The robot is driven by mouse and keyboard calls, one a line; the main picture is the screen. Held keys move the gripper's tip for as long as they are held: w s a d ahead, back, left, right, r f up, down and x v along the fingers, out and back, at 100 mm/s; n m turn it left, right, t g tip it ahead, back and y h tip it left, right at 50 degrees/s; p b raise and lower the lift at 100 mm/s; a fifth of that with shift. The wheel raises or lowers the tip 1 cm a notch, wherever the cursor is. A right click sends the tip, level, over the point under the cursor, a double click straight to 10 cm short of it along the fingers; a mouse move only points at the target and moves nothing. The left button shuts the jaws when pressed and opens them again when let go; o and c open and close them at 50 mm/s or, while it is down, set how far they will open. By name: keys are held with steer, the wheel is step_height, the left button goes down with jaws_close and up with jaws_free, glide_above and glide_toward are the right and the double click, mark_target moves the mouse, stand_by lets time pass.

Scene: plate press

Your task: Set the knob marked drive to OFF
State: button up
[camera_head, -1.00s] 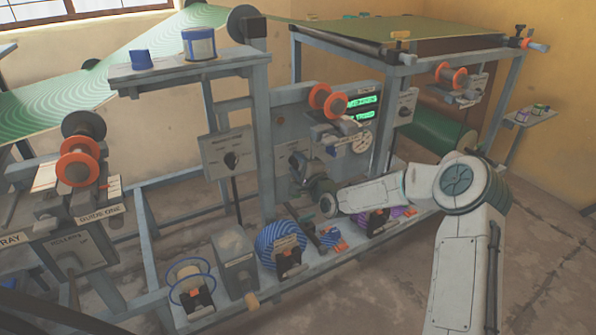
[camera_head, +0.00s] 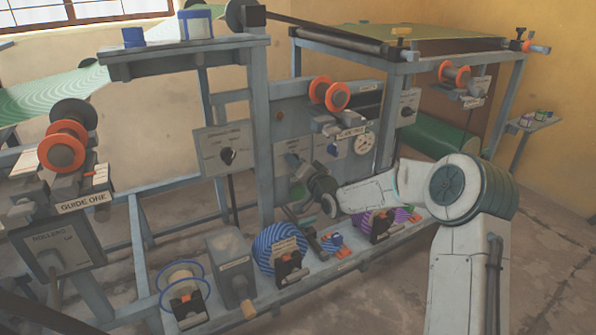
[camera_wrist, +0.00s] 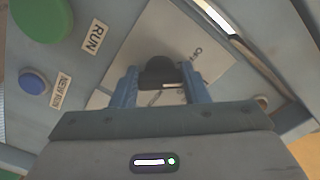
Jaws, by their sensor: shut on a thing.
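A dark knob (camera_wrist: 160,70) sits on a pale plate (camera_wrist: 212,70) in the wrist view. My gripper (camera_wrist: 162,84) has its two blue fingers on either side of the knob, shut on it. In the head view my gripper's wrist end (camera_head: 322,185) is at the panel of the press, and the arm hides the knob there.
A green button (camera_wrist: 42,15) by a RUN label and a blue button (camera_wrist: 33,80) are close by in the wrist view. Another panel with a black knob (camera_head: 228,156) stands left of my arm. Striped rolls (camera_head: 278,250) sit on the lower shelf. A gauge (camera_head: 364,143) is above my forearm.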

steer(key=shift+f+n+b, duration=0.2)
steer(key=shift+n+b, duration=0.85)
steer(key=shift+n, duration=0.75)
steer(key=o, duration=1)
steer(key=shift+r, duration=0.1)
steer(key=p+v, duration=0.3)
steer(key=v, duration=1.1)
steer(key=shift+w, duration=0.1)
